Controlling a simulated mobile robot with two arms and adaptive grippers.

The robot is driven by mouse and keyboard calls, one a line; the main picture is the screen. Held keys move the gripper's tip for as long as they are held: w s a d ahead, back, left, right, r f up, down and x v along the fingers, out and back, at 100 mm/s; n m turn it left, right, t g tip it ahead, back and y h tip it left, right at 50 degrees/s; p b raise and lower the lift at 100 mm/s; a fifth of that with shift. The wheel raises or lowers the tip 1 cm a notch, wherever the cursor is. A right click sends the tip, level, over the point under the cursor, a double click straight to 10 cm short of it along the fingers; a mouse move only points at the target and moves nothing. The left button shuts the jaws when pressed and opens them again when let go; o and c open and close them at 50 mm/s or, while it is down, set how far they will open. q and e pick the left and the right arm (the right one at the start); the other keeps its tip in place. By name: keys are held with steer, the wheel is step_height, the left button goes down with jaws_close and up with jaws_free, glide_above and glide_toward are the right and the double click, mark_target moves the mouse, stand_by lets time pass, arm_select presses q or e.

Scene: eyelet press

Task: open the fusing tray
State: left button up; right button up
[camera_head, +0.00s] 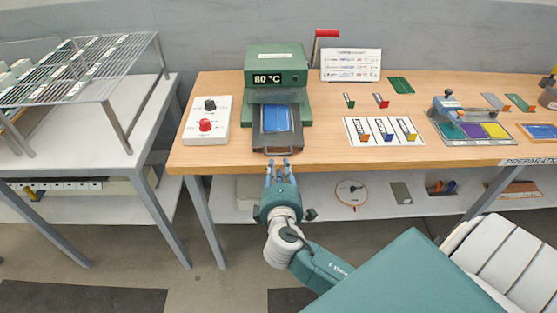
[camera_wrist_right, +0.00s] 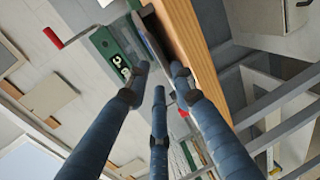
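The fusing tray (camera_head: 258,138) is a dark frame with a blue pad (camera_head: 278,118) on it. It sticks out from the front of the green press (camera_head: 277,58) marked 80 °C, towards the table's front edge, with a handle at its near end. My right gripper (camera_head: 278,163) is just in front of the handle, fingers apart, with nothing seen between them. In the right wrist view, the spread fingers (camera_wrist_right: 158,85) point towards the green press (camera_wrist_right: 112,48) and the table edge. I cannot tell whether a finger touches the handle. My left gripper is not in view.
A white control box (camera_head: 206,120) with a red and a black knob stands left of the press. A white card (camera_head: 382,131) with coloured tags lies to the right. The wooden table (camera_head: 330,155) has a lower shelf, and a grey rack table (camera_head: 120,150) stands at the left.

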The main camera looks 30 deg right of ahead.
steer(key=v, duration=0.6)
stand_by(0.3)
steer(key=s+a+f+g+y, duration=0.1)
steer(key=s+f+g+y, duration=0.15)
steer(key=f, duration=0.85)
steer(key=s+a+f+m+g+y, duration=0.15)
steer(key=s+f, duration=0.25)
steer(key=f, duration=0.8)
steer(key=s+a+f+n+g+y, duration=0.1)
steer(key=s+f+g, duration=0.15)
steer(key=f, duration=0.85)
steer(key=s+a+f+m+g+y, duration=0.1)
steer(key=s+f+m+g, duration=0.1)
steer(key=s+f, duration=0.5)
steer(key=s+a+f+m+g+y+b, duration=0.1)
steer(key=s+f+m, duration=0.3)
steer(key=s, duration=1)
steer(key=s+a+f+m+g+y, duration=0.1)
steer(key=s+f+m+g, duration=0.1)
steer(key=s+f, duration=0.8)
steer(key=shift+s+f+m+g+b, duration=0.3)
steer(key=shift+s+m+g+b, duration=0.05)
steer(key=shift+s+m+b, duration=0.1)
steer(key=shift+w, duration=0.1)
